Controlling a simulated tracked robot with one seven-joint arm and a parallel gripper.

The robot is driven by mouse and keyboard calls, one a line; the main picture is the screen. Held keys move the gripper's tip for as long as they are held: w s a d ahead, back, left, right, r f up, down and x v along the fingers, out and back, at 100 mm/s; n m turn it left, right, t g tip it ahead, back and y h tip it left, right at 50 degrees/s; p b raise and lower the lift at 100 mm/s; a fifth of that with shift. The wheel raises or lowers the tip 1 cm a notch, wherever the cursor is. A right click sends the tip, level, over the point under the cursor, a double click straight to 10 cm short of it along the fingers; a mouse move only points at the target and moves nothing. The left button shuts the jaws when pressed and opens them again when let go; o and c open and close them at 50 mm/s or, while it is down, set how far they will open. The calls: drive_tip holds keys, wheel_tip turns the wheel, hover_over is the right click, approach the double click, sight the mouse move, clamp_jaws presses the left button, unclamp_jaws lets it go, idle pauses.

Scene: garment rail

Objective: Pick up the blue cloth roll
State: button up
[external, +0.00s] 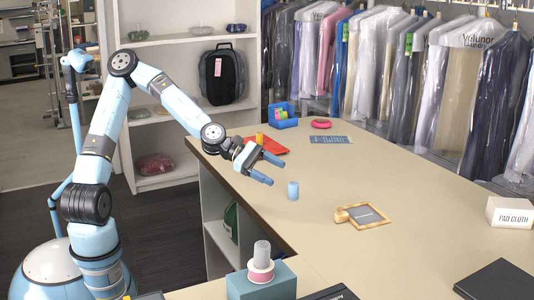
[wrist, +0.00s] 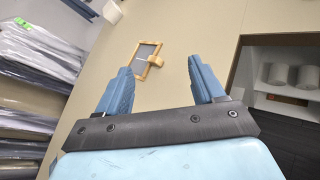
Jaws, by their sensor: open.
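The blue cloth roll (external: 293,190) stands upright on the beige table in the external view, near its left edge. My gripper (external: 276,172) is open and empty above the table edge, just left of and a little higher than the roll. I cannot make out the roll in the wrist view.
A wood-framed board (external: 368,216) with a small tan roll lies right of the blue roll. A red cloth (external: 273,146), a blue bin (external: 283,123) and a pink ring (external: 321,124) are farther back. A white box (external: 510,213) stands at right.

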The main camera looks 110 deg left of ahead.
drive_tip(key=s+a+r+n+t+y, duration=0.2)
drive_tip(key=s+a+r+n+y, duration=0.1)
drive_tip(key=s+a+r+n, duration=0.25)
drive_tip(key=s+a+r+n+t+y, duration=0.2)
drive_tip(key=s+a+r+n, duration=0.15)
drive_tip(key=a+r, duration=0.45)
approach(293, 186)
drive_tip(key=shift+s+a+r, duration=0.1)
drive_tip(key=shift+s+a, duration=0.1)
drive_tip(key=shift+s, duration=0.25)
drive_tip(key=shift+s+a+r, duration=0.1)
drive_tip(key=shift+s+a, duration=0.1)
drive_tip(key=shift+s, duration=0.2)
drive_tip(key=shift+w+f, duration=0.1)
drive_tip(key=shift+f, duration=0.1)
drive_tip(key=shift+w+a, duration=0.1)
drive_tip(key=shift+w, duration=0.25)
drive_tip(key=shift+y, duration=0.3)
drive_tip(key=x, duration=1.2)
drive_tip(key=shift+w+a+f, duration=0.2)
drive_tip(key=shift+w+a, duration=0.05)
drive_tip(key=shift+w, duration=0.05)
drive_tip(key=shift+c, duration=0.4)
drive_tip(key=c, duration=1)
drive_tip(key=shift+o, duration=0.2)
